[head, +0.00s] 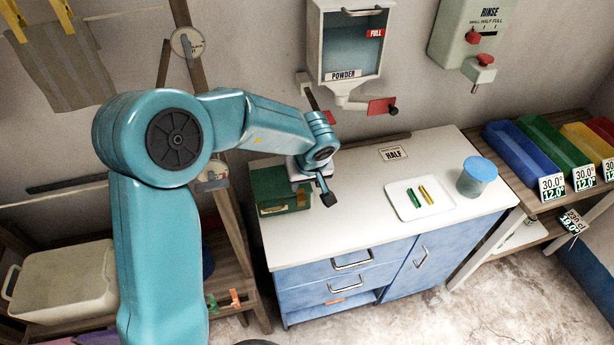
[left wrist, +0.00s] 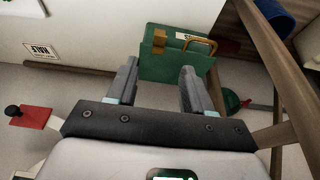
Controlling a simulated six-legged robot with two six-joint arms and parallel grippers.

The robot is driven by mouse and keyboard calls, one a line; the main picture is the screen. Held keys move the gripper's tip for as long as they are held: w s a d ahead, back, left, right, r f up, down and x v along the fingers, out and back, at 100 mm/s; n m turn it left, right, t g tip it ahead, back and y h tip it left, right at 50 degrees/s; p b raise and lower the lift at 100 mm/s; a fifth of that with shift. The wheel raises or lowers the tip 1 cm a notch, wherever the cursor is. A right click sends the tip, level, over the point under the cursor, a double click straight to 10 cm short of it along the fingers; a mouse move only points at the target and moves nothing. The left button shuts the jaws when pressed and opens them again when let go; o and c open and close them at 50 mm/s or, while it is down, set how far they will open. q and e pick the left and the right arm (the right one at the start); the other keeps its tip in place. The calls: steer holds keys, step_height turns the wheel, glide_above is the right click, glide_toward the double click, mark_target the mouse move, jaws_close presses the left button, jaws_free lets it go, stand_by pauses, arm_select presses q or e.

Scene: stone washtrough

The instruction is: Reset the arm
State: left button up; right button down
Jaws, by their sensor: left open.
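My left arm comes in from the left in the head view, and its gripper (head: 326,190) hangs above the left end of the white counter (head: 340,228). In the left wrist view the two fingers of this gripper (left wrist: 157,88) stand apart with nothing between them. A green box (head: 276,186) with a brass-coloured latch and handle sits on the counter's left end, beside and partly behind the gripper. The green box (left wrist: 172,68) also shows just beyond the fingertips in the left wrist view. My right gripper shows in neither view.
A white tray (head: 403,208) with a green and a yellow piece and a blue-lidded jar (head: 476,177) stand on the counter's right half. A powder dispenser (head: 349,45) and a rinse dispenser (head: 472,40) hang on the wall. Coloured bins (head: 522,150) stand at right. The counter's middle is clear.

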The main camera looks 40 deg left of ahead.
arm_select(q)
steer(key=shift+v, duration=1.2)
steer(key=shift+w, duration=0.1)
